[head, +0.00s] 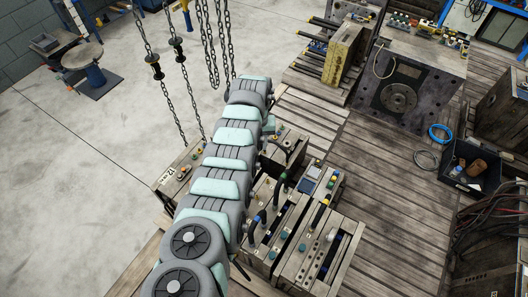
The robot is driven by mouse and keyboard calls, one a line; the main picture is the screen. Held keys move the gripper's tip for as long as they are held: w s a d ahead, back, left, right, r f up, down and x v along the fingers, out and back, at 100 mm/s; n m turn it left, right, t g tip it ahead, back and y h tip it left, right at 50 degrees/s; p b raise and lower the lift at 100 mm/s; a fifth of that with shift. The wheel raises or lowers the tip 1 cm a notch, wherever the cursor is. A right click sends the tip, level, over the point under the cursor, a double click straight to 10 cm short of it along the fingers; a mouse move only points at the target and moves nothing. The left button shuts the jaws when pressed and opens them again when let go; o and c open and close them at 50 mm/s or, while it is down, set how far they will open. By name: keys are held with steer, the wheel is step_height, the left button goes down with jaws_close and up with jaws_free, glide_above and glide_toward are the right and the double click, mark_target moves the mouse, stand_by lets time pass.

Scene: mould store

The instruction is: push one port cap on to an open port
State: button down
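Several steel mould blocks stand close together under and beside my arm; the right-hand block (322,245) and the left block (173,182) show clearly. Small coloured fittings sit on them, among them a green one (284,177), a teal one (284,235) and a yellow one (326,201). They are too small to tell which are port caps, plugs or open ports. My arm crosses the middle of the view and covers part of the blocks. My gripper does not show, so I cannot see whether it holds a cap.
Chains (150,60) hang left of my arm. A dark plate with a round centre (398,96) lies at the upper right. A black bin (447,172) and blue coiled hose (440,133) are at the right. Planking (385,215) right of the blocks is mostly clear.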

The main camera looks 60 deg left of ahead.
steer(key=shift+s+a+f+b, duration=0.1)
steer(key=shift+a+b, duration=0.35)
steer(key=shift+b, duration=0.45)
steer(key=shift+s+a+f+b, duration=0.1)
steer(key=shift+a+b, duration=0.35)
steer(key=shift+b, duration=0.45)
steer(key=b, duration=4.5)
glide_above(257, 197)
step_height(257, 197, down, 43)
steer(key=shift+f, duration=0.2)
steer(key=shift+p, duration=0.55)
steer(key=shift+f+b, duration=0.9)
steer(key=shift+b, duration=0.15)
